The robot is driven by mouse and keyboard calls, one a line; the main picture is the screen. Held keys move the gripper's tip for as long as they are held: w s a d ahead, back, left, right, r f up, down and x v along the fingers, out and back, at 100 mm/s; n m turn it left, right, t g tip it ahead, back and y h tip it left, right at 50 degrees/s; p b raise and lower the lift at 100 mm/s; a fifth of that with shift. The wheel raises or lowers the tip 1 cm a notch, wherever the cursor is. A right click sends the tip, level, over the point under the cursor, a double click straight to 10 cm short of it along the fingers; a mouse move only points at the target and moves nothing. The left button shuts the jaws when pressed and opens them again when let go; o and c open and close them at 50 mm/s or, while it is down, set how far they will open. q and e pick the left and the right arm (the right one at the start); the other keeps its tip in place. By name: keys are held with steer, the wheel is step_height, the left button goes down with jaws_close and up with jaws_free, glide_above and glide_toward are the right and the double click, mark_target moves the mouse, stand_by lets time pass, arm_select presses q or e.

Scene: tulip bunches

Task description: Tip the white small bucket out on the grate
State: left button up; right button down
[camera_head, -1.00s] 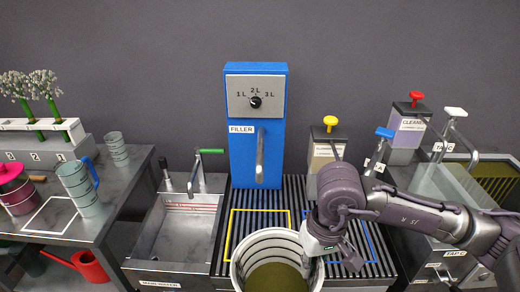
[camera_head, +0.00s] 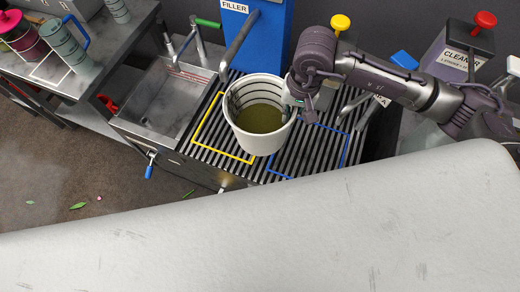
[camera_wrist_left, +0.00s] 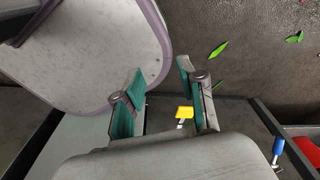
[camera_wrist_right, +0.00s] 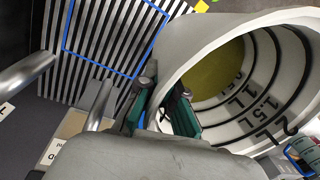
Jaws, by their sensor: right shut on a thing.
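The white small bucket (camera_head: 262,138) is held over the striped metal grate (camera_head: 212,150), close to upright, with murky olive liquid (camera_head: 260,118) inside. My right gripper (camera_head: 292,98) is shut on the bucket's right rim. In the right wrist view the bucket (camera_wrist_right: 185,62) shows black level marks inside, and the fingers (camera_wrist_right: 165,110) pinch its wall. My left gripper (camera_wrist_left: 160,100) shows only in the left wrist view; its fingers are apart with nothing between them.
Yellow (camera_head: 222,151) and blue (camera_head: 283,174) outlined squares mark the grate. A sink (camera_head: 165,100) is to the left, the blue filler (camera_head: 262,40) behind, and a cleaner dispenser (camera_head: 465,55) at the right. A large pale surface fills the lower part of the head view.

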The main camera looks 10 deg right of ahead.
mark_target(258, 145)
steer(key=s+a+f+m+p, duration=0.1)
steer(key=a+m+p, duration=0.1)
steer(key=a+p, duration=0.1)
steer(key=s+a+f+m+p, duration=0.1)
steer(key=s+a+f+p, duration=0.1)
steer(key=p, duration=0.3)
steer(key=s+a+f+m+p, duration=0.1)
steer(key=a+f+m+p, duration=0.1)
steer(key=a+p, duration=0.2)
steer(key=shift+s+m+t, duration=0.3)
steer(key=shift+s, duration=0.05)
arm_select(q)
step_height(258, 145, up, 18)
steer(key=a+p, duration=0.2)
steer(key=p, duration=0.1)
steer(key=shift+s+a+p, duration=0.15)
steer(key=shift+a+p, duration=0.05)
steer(key=shift+p, duration=0.2)
arm_select(e)
steer(key=shift+m, duration=0.7)
steer(key=shift+s+a+f, duration=0.45)
steer(key=shift+s, duration=0.3)
steer(key=shift+s+a+f, duration=0.4)
steer(key=shift+s+a, duration=0.05)
steer(key=shift+s, duration=0.3)
steer(key=shift+s+a+f, duration=0.45)
steer(key=shift+s, duration=0.3)
